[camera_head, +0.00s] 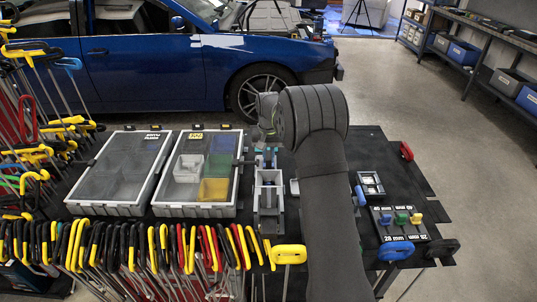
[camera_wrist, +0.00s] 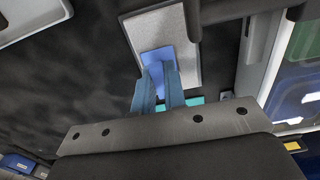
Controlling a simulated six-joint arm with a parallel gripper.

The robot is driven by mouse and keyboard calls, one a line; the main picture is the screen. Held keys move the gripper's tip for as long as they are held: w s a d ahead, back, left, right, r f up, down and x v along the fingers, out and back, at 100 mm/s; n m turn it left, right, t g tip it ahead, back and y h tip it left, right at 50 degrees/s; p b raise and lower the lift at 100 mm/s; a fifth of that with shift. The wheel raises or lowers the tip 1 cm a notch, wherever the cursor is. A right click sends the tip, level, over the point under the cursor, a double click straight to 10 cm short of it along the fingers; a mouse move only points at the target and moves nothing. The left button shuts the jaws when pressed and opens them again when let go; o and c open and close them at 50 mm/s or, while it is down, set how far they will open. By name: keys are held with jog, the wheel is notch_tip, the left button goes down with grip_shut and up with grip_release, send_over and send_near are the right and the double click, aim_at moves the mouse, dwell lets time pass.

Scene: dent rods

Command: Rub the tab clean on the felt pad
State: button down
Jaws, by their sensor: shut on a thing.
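My gripper (camera_wrist: 159,68) has two blue-grey fingers, shut on a bright blue tab (camera_wrist: 157,54) in the wrist view. The tab lies over a light grey pad with a speckled surface (camera_wrist: 181,30), which I take for the felt pad. I cannot tell whether the tab touches it. A teal piece (camera_wrist: 196,100) shows behind the fingers. In the head view my gripper (camera_head: 266,158) is over the far end of a narrow grey tray (camera_head: 268,207). The tab is too small to make out there, and my arm hides part of the table.
Two lidded grey organizer boxes (camera_head: 118,209) (camera_head: 194,210) stand left of the tray. Right of my arm are a small box (camera_head: 370,187) and a dark block with coloured tabs (camera_head: 399,231).

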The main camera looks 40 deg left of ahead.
jog(key=shift+s+d, duration=0.5)
jog(key=shift+s, duration=0.05)
jog(key=shift+w+a+f, duration=0.1)
jog(key=shift+w+a, duration=1.55)
jog(key=shift+w, duration=0.05)
jog(key=shift+s+d, duration=1.7)
jog(key=shift+a+r, duration=0.1)
jog(key=shift+r, duration=3.5)
